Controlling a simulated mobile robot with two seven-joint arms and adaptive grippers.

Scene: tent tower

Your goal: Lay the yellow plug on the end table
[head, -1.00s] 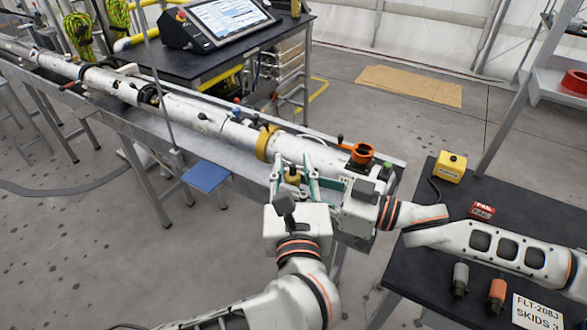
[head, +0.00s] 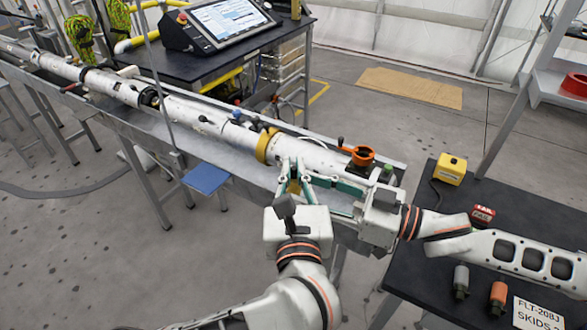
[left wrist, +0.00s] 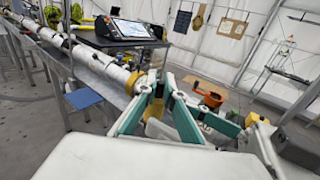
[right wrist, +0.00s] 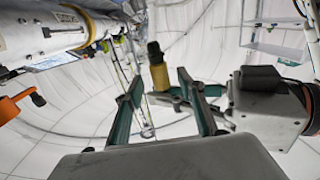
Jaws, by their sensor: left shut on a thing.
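The yellow plug (head: 294,187) is in the fingers of my left gripper (head: 293,166), held in front of the long white tube. In the right wrist view the plug (right wrist: 158,74) stands roughly upright with a dark top end, and the left gripper's fingers reach it from the right. My right gripper (head: 318,188) is open, just right of the plug; its two teal fingers are spread in the right wrist view. The plug shows between them there, without clear contact. The black table (head: 440,279) at the right, likely the end table, lies below my right arm.
On this table are a yellow box (head: 452,169), a red block (head: 482,214), a grey plug (head: 461,281), an orange plug (head: 497,298) and a sign (head: 537,313). The white tube (head: 200,116) rests on a metal bench (head: 150,134). An orange clamp (head: 358,156) sits near its end.

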